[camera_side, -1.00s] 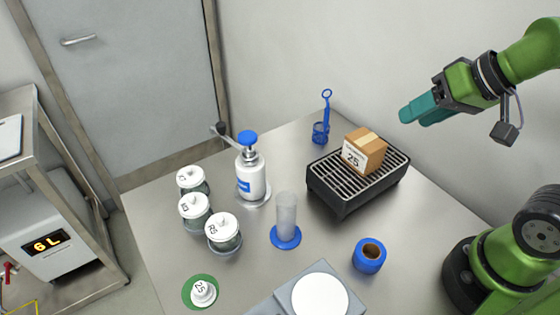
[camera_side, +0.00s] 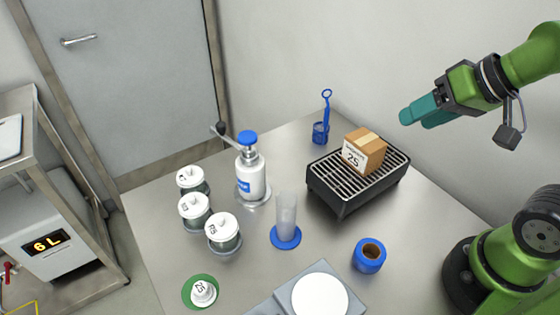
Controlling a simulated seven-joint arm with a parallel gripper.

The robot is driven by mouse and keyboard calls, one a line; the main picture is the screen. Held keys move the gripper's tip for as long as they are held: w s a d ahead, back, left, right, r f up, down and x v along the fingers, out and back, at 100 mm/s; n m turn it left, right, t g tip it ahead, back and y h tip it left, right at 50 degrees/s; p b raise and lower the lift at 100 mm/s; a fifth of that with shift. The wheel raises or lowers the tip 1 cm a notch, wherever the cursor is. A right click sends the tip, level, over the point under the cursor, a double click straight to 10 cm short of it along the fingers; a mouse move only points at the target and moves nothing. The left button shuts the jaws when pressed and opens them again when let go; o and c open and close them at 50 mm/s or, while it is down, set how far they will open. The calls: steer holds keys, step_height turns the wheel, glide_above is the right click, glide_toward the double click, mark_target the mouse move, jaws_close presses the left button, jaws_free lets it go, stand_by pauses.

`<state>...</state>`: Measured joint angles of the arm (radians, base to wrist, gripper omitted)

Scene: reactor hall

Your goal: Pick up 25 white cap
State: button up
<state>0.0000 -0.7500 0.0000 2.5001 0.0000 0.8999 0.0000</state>
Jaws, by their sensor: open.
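A white cap (camera_side: 204,292) with dark marking on its top, which looks like 25, sits on a green round mat (camera_side: 187,295) at the front left of the steel table. Several glass jars with white lids stand behind it; the nearest jar (camera_side: 224,235) has dark marking on its lid that I cannot read surely. My gripper (camera_side: 421,116), with teal fingers, is at the upper right, high above the table and far from the white cap. It is open and empty.
A blue tool (camera_side: 323,121) stands behind.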

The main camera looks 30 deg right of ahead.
steer(key=o, duration=0.3)
steer(key=shift+o, duration=0.2)
steer(key=g+h, duration=0.2)
steer(key=g, duration=0.5)
glide_above(200, 287)
steer(key=f, duration=1.8)
steer(key=shift+w+d+f, duration=0.2)
steer(key=shift+d+f, duration=0.05)
steer(key=shift+f, duration=0.15)
steer(key=shift+s+a+f, duration=0.15)
steer(key=shift+f, duration=1.2)
steer(key=shift+s+a+f, duration=0.1)
steer(key=shift+f, duration=1.2)
